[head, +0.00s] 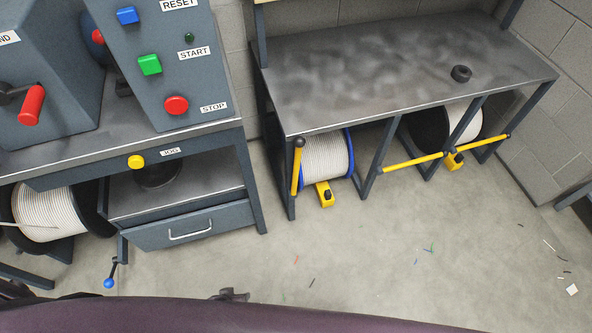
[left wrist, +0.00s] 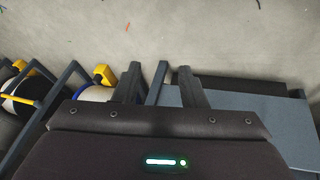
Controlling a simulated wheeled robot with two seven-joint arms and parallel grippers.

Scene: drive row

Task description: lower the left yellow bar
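The left yellow bar (head: 296,172) stands nearly upright along the left post of the rack (head: 405,90), with a dark knob at its top. It does not cross the front of the blue-rimmed reel (head: 326,157). I cannot make this bar out in the left wrist view. The right yellow bar (head: 412,162) lies across the front of the right bay, and a yellow bar also shows at the left of the left wrist view (left wrist: 20,101). My left gripper (left wrist: 159,70) is open, its fingers apart with nothing seen between them. Neither gripper shows in the head view.
A yellow block (head: 324,194) sits on the floor before the blue-rimmed reel, another (head: 453,161) at the right bay. A bench (head: 190,225) with drawer, buttons and blue-knobbed crank (head: 110,281) stands left. The floor (head: 400,250) in front is open, with small scraps.

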